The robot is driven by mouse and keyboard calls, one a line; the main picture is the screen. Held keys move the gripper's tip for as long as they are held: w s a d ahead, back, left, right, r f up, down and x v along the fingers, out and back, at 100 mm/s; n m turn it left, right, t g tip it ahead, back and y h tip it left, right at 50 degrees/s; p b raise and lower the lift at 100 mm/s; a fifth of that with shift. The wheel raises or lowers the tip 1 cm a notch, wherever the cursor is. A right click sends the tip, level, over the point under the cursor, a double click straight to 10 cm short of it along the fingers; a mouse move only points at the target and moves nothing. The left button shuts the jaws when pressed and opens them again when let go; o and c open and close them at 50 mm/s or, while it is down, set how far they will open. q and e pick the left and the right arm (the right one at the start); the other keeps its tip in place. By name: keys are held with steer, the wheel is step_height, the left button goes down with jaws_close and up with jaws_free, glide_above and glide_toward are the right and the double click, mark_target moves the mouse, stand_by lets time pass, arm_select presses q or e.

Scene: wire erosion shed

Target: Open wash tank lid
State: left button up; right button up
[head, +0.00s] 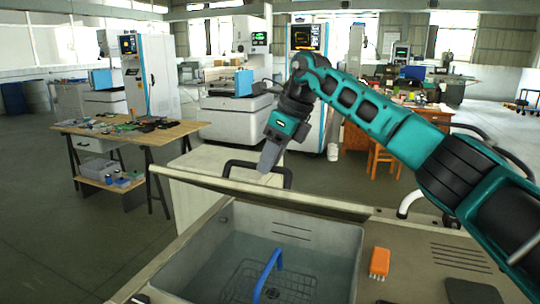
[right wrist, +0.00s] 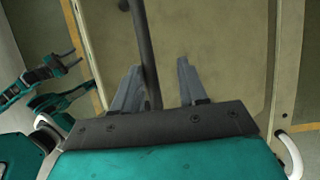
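The wash tank (head: 215,240) stands at the lower middle in the head view, with its basin uncovered. Its beige lid (head: 330,203) is raised and seen nearly edge-on above the basin's far side. A black bar handle (head: 240,163) shows behind the lid's upper edge. My right gripper (head: 268,165) reaches down at this handle. In the right wrist view the gripper (right wrist: 158,88) has its fingers apart, with the handle bar (right wrist: 146,45) running between them close to the left finger. A gap shows towards the right finger. My left gripper is not visible in the head view.
A wire basket with a blue handle (head: 268,272) sits in the basin. An orange brush (head: 380,262) lies on the tank top to the right. A wooden workbench (head: 165,138) with parts stands at left. A wooden desk (head: 380,125) and machines stand behind.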

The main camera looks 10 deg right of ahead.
steer(key=shift+d+r, duration=0.1)
stand_by(0.3)
steer(key=shift+r, duration=0.2)
steer(key=v, duration=1.2)
steer(key=shift+s+d+r, duration=0.1)
steer(key=shift+s+r, duration=0.05)
